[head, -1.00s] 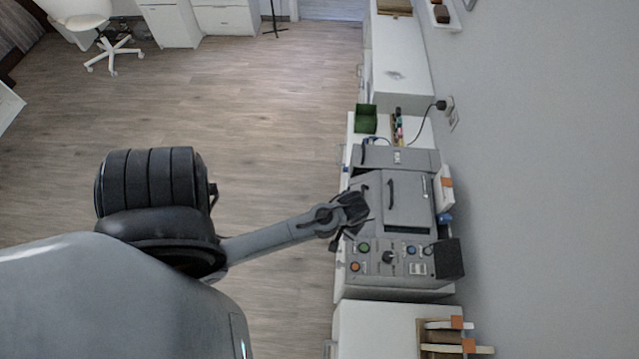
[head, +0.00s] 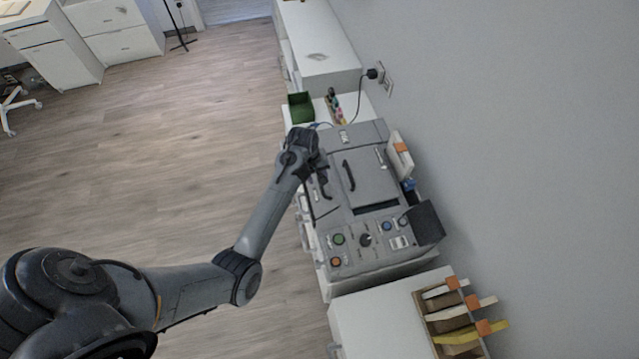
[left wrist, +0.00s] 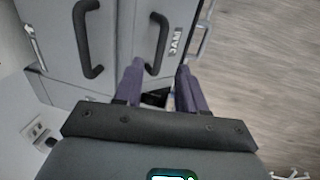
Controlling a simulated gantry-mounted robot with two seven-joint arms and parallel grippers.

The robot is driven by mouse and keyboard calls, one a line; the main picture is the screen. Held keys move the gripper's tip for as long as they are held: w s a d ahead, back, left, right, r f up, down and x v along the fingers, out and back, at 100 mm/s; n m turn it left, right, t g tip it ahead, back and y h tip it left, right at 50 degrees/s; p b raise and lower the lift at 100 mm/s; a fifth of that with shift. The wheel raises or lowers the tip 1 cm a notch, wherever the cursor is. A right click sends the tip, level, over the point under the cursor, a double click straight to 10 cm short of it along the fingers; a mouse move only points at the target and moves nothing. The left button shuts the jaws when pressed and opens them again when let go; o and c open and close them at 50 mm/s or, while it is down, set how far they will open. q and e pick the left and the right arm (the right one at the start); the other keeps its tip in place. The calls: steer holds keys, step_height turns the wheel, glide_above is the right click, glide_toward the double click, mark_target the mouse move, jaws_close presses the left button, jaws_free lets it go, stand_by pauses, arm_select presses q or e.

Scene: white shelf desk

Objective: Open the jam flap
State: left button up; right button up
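The jam flap is a narrow grey panel on the grey machine, with a "JAM" label (left wrist: 176,40) in the left wrist view. Its black curved handle (left wrist: 157,40) stands on the panel, and it also shows in the head view (head: 325,184). The flap looks closed. My left gripper (left wrist: 160,85) is open, its two fingers apart with nothing held. The lower end of the handle appears between the fingertips; I cannot tell whether they touch it. In the head view my left gripper (head: 308,142) is over the machine's far left part. My right gripper is not in view.
A larger panel with its own black handle (head: 348,176) lies to the right of the flap. Buttons and a knob (head: 365,240) sit on the near control panel. A green box (head: 301,107) stands beyond the machine, and a file rack (head: 455,325) stands nearer.

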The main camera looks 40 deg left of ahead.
mark_target(322, 191)
arm_select(q)
steer(key=shift+w+d+f, duration=0.1)
steer(key=shift+w+f, duration=0.05)
steer(key=shift+f, duration=0.9)
steer(key=shift+w+d+f, duration=0.1)
steer(key=shift+w+f, duration=0.1)
steer(key=shift+f, duration=0.85)
steer(key=shift+w+d+f, duration=0.1)
steer(key=shift+w+f, duration=0.05)
steer(key=shift+f, duration=0.9)
jaws_close()
